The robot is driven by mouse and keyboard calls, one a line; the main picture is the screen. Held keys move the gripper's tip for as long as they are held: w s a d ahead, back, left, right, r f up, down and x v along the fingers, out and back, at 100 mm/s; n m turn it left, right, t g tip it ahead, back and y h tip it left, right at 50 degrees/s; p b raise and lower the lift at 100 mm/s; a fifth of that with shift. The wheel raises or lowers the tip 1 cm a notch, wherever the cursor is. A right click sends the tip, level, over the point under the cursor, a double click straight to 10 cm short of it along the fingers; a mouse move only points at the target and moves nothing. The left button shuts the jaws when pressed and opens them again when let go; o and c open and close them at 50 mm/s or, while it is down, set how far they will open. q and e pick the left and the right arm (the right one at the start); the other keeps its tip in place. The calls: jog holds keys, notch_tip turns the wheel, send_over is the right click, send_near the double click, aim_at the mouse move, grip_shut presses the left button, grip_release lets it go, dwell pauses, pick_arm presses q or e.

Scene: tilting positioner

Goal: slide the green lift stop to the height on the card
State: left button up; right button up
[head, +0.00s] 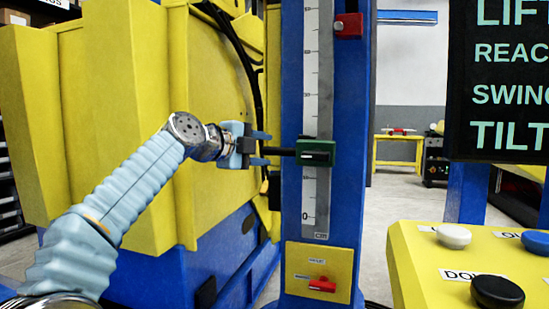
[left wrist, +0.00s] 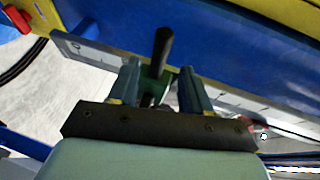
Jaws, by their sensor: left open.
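The green lift stop (head: 318,153) sits on the grey scale (head: 316,90) of the blue column, above the 0 mark near its bottom. A black handle (head: 280,151) sticks out left from the stop. My left gripper (head: 265,149) is open at the handle's outer end, one finger above and one below. In the left wrist view, the dark handle (left wrist: 162,45) and part of the green stop (left wrist: 152,82) show between the open fingers (left wrist: 158,80). Contact cannot be told. The dark card (head: 505,80) reads LIFT, REACH, SWING and TILT; its values are outside the picture.
A red block (head: 348,25) is higher on the column. A yellow panel with a red lever (head: 321,285) is at the column's foot. A yellow console (head: 430,270) with white, blue and black buttons stands lower right. Large yellow machinery (head: 120,90) fills the left.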

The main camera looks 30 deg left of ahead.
pick_arm(q)
jog(key=b+v, duration=0.1)
jog(key=v, duration=0.6)
jog(key=shift+s, duration=0.25)
